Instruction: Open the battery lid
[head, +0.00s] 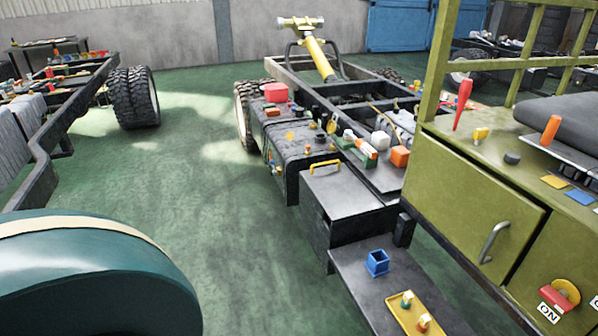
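The battery box (314,225) is a dark grey box on the side of the chassis frame, right of centre in the head view. Its flat lid (347,192) has a yellow handle (325,166) along its far left edge. The lid lies level on the box and looks closed. Neither of my grippers is in view, and nothing touches the handle.
A black tank (284,150) with small parts on top stands just beyond the box. An olive cabinet (455,195) stands right. Green floor (200,190) is clear at left.

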